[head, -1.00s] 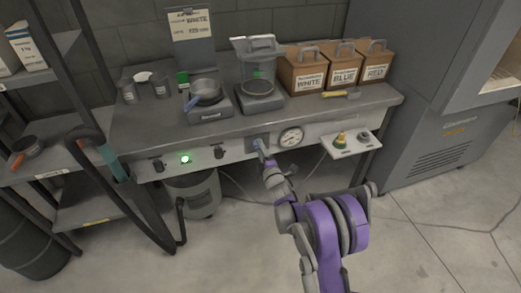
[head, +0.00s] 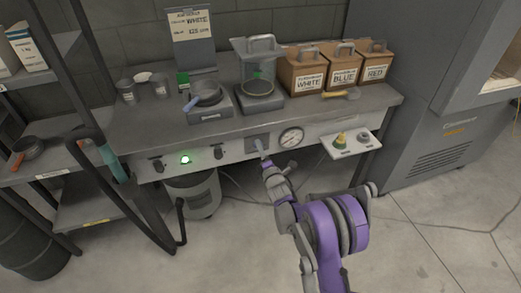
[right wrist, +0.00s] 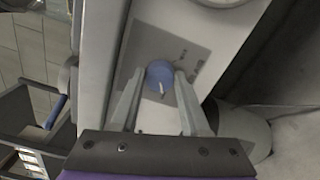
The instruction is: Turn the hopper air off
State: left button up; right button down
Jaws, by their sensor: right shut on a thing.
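A round blue knob (right wrist: 160,74) with a short white mark sits on a grey plate (right wrist: 185,48) in the right wrist view. The lettering on the plate is too small to read. My right gripper (right wrist: 159,82) is shut on the knob, one finger on each side. In the head view the plate (head: 252,141) is on the bench's front panel, left of a round dial gauge (head: 291,137). My right gripper (head: 264,160) reaches it from below, and the knob is hidden or too small to make out there. My left gripper is not in view.
Left of the plate, the panel carries black switches (head: 219,152) and a lit green lamp (head: 185,159). A small shelf (head: 351,147) with a yellow-green fitting juts out at right. A grey bin (head: 192,194) stands under the bench. The floor in front is largely clear.

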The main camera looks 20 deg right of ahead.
jog(key=shift+c, duration=1.9)
grip_release()
jog(key=s, duration=1)
jog(key=shift+s+d, duration=0.2)
jog(key=shift+s, duration=0.2)
jog(key=shift+r, duration=0.1)
